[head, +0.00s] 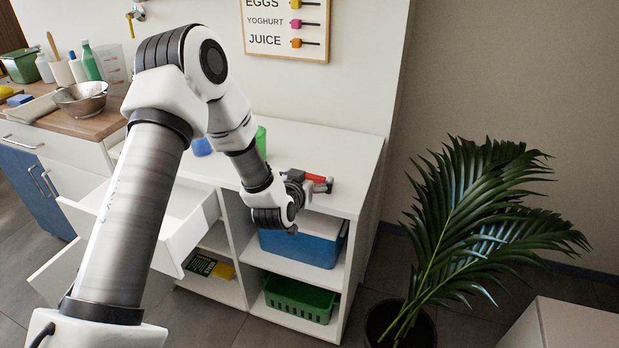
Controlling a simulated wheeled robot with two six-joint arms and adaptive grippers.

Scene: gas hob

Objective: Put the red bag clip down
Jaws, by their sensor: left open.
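The red bag clip (316,178) is a small red piece on the white worktop (340,150) near its right front corner. My left gripper (322,184) reaches over the front edge of the worktop from the left. It is open, with its grey fingers right at the red clip and partly covering it. Whether a finger touches the clip is too small to tell. My right gripper is out of view.
A green cup (261,142) and a blue cup (202,147) stand behind my left arm. A drawer (185,225) is open below. Shelves hold a blue box (300,247) and a green basket (298,299). A potted palm (465,235) stands right. The worktop's back is clear.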

